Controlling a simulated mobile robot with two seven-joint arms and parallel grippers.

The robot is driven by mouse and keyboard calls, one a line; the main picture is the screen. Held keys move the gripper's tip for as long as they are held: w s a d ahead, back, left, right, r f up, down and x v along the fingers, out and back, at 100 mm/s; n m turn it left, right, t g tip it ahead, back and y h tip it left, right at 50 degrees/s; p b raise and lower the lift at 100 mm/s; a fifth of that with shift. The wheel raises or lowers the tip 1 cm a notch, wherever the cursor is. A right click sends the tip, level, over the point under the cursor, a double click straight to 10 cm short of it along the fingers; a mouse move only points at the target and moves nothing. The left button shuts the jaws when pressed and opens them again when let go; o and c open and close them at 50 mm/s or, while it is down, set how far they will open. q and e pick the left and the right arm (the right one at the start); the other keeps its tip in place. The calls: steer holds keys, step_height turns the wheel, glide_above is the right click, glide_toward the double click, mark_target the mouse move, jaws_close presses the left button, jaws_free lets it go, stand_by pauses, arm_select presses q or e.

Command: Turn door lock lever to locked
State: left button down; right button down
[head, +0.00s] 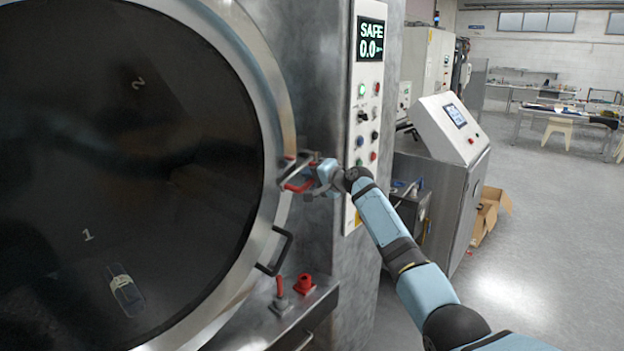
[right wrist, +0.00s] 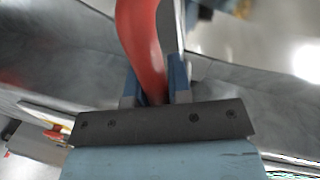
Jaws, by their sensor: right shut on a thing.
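The big round door (head: 130,170) of the washer fills the left of the head view and lies against its metal ring. The red door lock lever (head: 298,186) is at the ring's right edge, in front of the column. My right gripper (head: 318,176) is at this lever, its arm coming in from the lower right. In the right wrist view the red lever (right wrist: 142,45) runs down between the two blue fingers (right wrist: 154,92), which are shut on it. The lever's far end and pivot are partly hidden. My left gripper is not in view.
A control panel (head: 368,110) with a display reading SAFE 0.0 stands right of the door. A black door handle (head: 276,252) is below the lever. A red-handled lever (head: 280,288) and red knob (head: 304,284) stand on the ledge. A console (head: 450,130) is at right; open floor lies beyond.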

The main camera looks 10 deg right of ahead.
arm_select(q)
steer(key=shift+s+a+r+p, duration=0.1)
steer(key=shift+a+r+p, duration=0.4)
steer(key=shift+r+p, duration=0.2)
arm_select(e)
steer(key=shift+s+a+r+m, duration=0.1)
steer(key=shift+a+r+m, duration=0.05)
steer(key=shift+r+m, duration=0.5)
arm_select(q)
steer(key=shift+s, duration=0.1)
arm_select(e)
steer(key=c, duration=1.1)
jaws_free()
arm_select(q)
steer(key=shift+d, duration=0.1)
arm_select(e)
steer(key=shift+o, duration=0.2)
